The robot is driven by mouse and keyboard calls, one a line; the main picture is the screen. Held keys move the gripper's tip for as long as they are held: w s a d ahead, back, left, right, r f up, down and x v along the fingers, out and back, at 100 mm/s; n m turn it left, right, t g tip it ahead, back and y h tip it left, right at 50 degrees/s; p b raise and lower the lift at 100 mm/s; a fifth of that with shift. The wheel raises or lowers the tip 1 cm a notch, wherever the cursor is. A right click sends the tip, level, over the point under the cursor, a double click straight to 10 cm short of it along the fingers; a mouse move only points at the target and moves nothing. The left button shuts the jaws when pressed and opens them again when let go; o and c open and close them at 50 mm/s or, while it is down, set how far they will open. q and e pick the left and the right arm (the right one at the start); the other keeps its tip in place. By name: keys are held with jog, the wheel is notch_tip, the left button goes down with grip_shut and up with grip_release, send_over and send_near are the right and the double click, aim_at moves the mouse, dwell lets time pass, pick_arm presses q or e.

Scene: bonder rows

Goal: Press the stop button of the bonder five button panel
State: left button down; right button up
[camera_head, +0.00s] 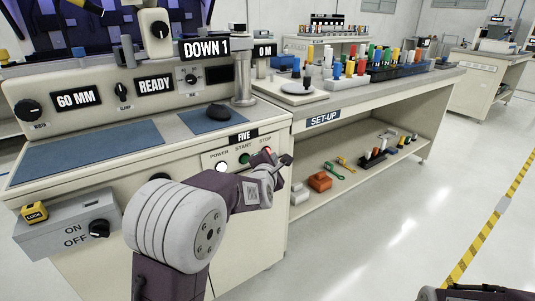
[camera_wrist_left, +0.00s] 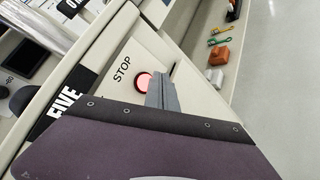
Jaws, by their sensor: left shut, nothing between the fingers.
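The five button panel (camera_head: 225,156) is on the front of the bonder under the "FIVE" label, with POWER, START and STOP marked. The stop button (camera_head: 267,151) is red, partly hidden by my left gripper in the head view. In the left wrist view the stop button (camera_wrist_left: 143,82) glows pinkish red beside the word STOP. My left gripper (camera_head: 286,160) is shut and empty. In the left wrist view its fingertips (camera_wrist_left: 160,82) overlap the button's right edge; I cannot tell if they touch it. My right gripper is not in view.
The white power button (camera_head: 222,167) and green start button (camera_head: 244,158) sit left of the stop button. A grey ON/OFF box (camera_head: 72,228) juts out at left. The SET-UP bench (camera_head: 350,112) stands to the right, with an orange block (camera_head: 319,181) on its lower shelf.

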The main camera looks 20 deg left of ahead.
pick_arm(q)
jog(key=s+d, duration=0.1)
jog(key=d, duration=0.1)
jog(key=s+d, duration=0.2)
jog(key=shift+p, duration=0.4)
dwell(0.6)
